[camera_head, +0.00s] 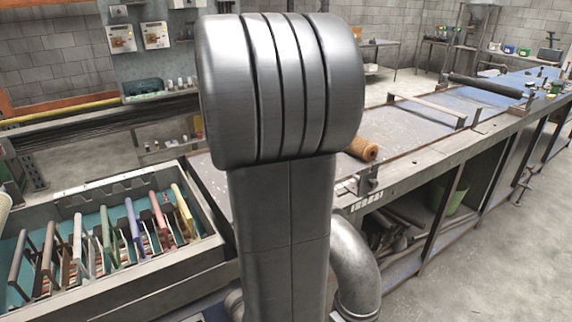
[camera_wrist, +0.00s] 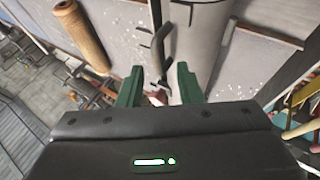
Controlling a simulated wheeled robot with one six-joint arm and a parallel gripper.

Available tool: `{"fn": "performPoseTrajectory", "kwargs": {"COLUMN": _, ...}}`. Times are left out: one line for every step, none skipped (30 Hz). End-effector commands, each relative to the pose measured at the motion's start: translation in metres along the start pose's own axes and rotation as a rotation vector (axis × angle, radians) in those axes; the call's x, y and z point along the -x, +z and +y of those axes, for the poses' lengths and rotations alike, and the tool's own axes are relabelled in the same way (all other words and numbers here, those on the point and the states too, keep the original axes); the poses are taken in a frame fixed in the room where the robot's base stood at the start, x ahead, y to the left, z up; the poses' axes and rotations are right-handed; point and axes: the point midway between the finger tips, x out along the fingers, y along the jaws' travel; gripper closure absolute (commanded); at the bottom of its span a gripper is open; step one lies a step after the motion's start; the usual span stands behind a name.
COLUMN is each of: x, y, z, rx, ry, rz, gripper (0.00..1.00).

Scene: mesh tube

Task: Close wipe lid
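My gripper (camera_wrist: 158,84) shows in the wrist view as two green fingers, spread apart, with nothing clearly held between them. It is hidden in the head view, where my arm fills the middle of the picture. I cannot make out a wipe container or its lid for certain in either view. Beyond the fingers in the wrist view is a pale grey cylindrical form (camera_wrist: 204,40) with a dark bent rod (camera_wrist: 157,35) beside it. I cannot tell what these are. A small reddish thing shows between the fingertips, too unclear to name.
An orange-brown roll (camera_head: 362,148) lies on the long workbench (camera_head: 408,151); it also shows in the wrist view (camera_wrist: 80,35). A grey bin (camera_head: 150,272) with several coloured upright dividers stands at left. A dark roll (camera_head: 486,85) lies farther back. Open floor is at right.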

Motion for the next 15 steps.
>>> {"fn": "performPoseTrajectory", "kwargs": {"x": 0.013, "y": -0.001, "z": 0.001, "rx": -0.001, "ry": 0.003, "rz": 0.007, "gripper": 0.68}}
{"fn": "performPoseTrajectory", "kwargs": {"x": 0.019, "y": -0.001, "z": 0.001, "rx": -0.001, "ry": 0.004, "rz": 0.006, "gripper": 0.68}}
{"fn": "performPoseTrajectory", "kwargs": {"x": 0.028, "y": -0.001, "z": 0.002, "rx": -0.002, "ry": 0.004, "rz": 0.008, "gripper": 0.68}}
{"fn": "performPoseTrajectory", "kwargs": {"x": 0.034, "y": -0.001, "z": 0.001, "rx": -0.001, "ry": 0.003, "rz": 0.007, "gripper": 0.68}}
{"fn": "performPoseTrajectory", "kwargs": {"x": 0.04, "y": -0.001, "z": 0.002, "rx": -0.001, "ry": 0.004, "rz": 0.009, "gripper": 0.68}}
{"fn": "performPoseTrajectory", "kwargs": {"x": 0.048, "y": -0.001, "z": 0.002, "rx": -0.001, "ry": 0.005, "rz": 0.008, "gripper": 0.68}}
{"fn": "performPoseTrajectory", "kwargs": {"x": 0.053, "y": -0.001, "z": 0.002, "rx": -0.001, "ry": 0.005, "rz": 0.009, "gripper": 0.68}}
{"fn": "performPoseTrajectory", "kwargs": {"x": 0.058, "y": -0.001, "z": 0.003, "rx": -0.001, "ry": 0.006, "rz": 0.009, "gripper": 0.68}}
{"fn": "performPoseTrajectory", "kwargs": {"x": 0.064, "y": -0.001, "z": 0.003, "rx": -0.001, "ry": 0.006, "rz": 0.01, "gripper": 0.68}}
{"fn": "performPoseTrajectory", "kwargs": {"x": 0.069, "y": -0.001, "z": 0.003, "rx": -0.002, "ry": 0.006, "rz": 0.009, "gripper": 0.68}}
{"fn": "performPoseTrajectory", "kwargs": {"x": 0.072, "y": -0.001, "z": 0.003, "rx": -0.003, "ry": 0.006, "rz": 0.009, "gripper": 0.68}}
{"fn": "performPoseTrajectory", "kwargs": {"x": 0.077, "y": -0.001, "z": 0.003, "rx": -0.003, "ry": 0.006, "rz": 0.009, "gripper": 0.68}}
{"fn": "performPoseTrajectory", "kwargs": {"x": 0.079, "y": -0.001, "z": 0.003, "rx": -0.003, "ry": 0.006, "rz": 0.008, "gripper": 0.68}}
{"fn": "performPoseTrajectory", "kwargs": {"x": 0.081, "y": -0.001, "z": 0.003, "rx": -0.002, "ry": 0.006, "rz": 0.008, "gripper": 0.68}}
{"fn": "performPoseTrajectory", "kwargs": {"x": 0.083, "y": -0.001, "z": 0.003, "rx": -0.002, "ry": 0.006, "rz": 0.008, "gripper": 0.68}}
